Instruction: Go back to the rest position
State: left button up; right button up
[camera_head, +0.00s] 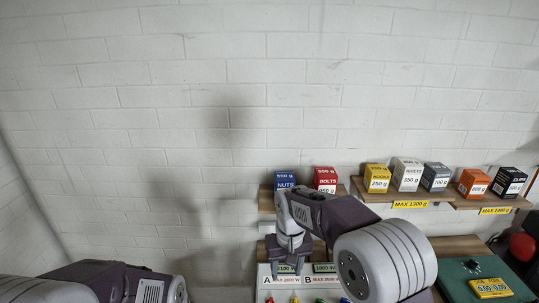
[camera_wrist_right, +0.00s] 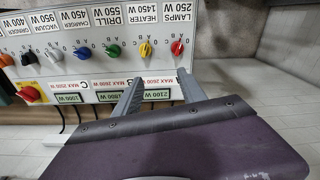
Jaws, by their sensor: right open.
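My right gripper (camera_head: 287,268) is open and empty in front of a white control panel (camera_head: 320,282). Its two fingers (camera_wrist_right: 160,92) stand apart in the right wrist view, with nothing between them but the panel's lower face behind. My right arm reaches in from the lower right and hides part of the panel. My left arm shows only as purple links at the lower left of the head view; its gripper is not seen.
The panel has several coloured knobs, among them a yellow knob (camera_wrist_right: 145,50) and a red knob (camera_wrist_right: 177,48). Shelves behind hold boxes, such as a blue box (camera_head: 285,180) and an orange box (camera_head: 473,184). A green scale (camera_head: 460,272) stands at the right. The upper wall is clear.

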jog(key=s+d+m, duration=0.2)
jog(key=s+d, duration=0.4)
jog(key=d, duration=0.3)
jog(key=s+d+f, duration=0.4)
jog(key=s+f, duration=0.2)
jog(key=s, duration=0.4)
jog(key=shift+d+t, duration=0.3)
jog(key=shift+s+r, duration=0.1)
jog(key=shift+s, duration=0.15)
jog(key=shift+m, duration=0.3)
